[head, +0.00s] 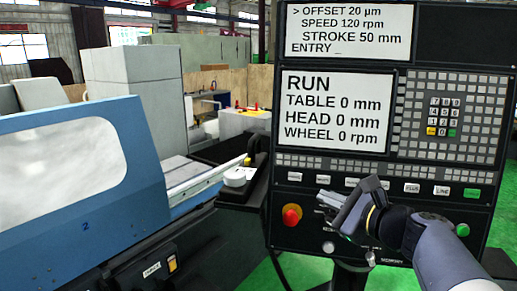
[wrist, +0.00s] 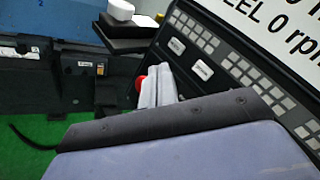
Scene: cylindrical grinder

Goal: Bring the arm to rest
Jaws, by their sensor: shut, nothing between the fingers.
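My gripper (head: 328,200) is in front of the lower part of the control panel (head: 280,250) in the head view, with its fingers pointing left. In the wrist view the fingers of my gripper (wrist: 157,88) are together, with nothing between them. My arm comes in from the lower right of the head view. The gripper covers part of the panel's lower button row. I cannot tell whether it touches the panel.
A red emergency knob (head: 292,215) is just left of my gripper. The upper screen (head: 349,30) shows an entry line; the lower screen (head: 335,112) reads RUN with zero values. The blue grinder (head: 80,190) stands left. Green floor (head: 300,270) shows below.

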